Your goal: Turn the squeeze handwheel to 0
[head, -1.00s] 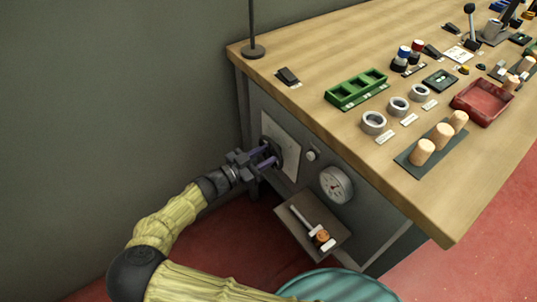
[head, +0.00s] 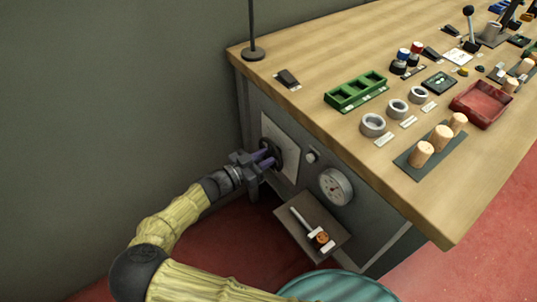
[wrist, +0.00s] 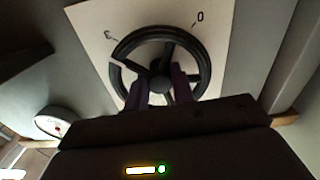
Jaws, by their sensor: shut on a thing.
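The squeeze handwheel (wrist: 203,62) is a black spoked wheel on a white plate (wrist: 90,18) in the wrist view. A "0" is printed on the plate at the upper right of the wheel, and another mark, hard to read, at its upper left. A pale wedge shows at the left of the rim. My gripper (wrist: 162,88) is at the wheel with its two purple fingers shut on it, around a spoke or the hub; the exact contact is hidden. In the head view my gripper (head: 268,158) covers most of the wheel on the bench's side panel.
A round gauge (head: 336,186) and a small knob (head: 311,157) are on the same panel, right of the plate. A tilted grey shelf (head: 316,244) with a small tool juts out below. The wooden bench top (head: 300,60) overhangs above. A teal round top (head: 335,286) stands in front.

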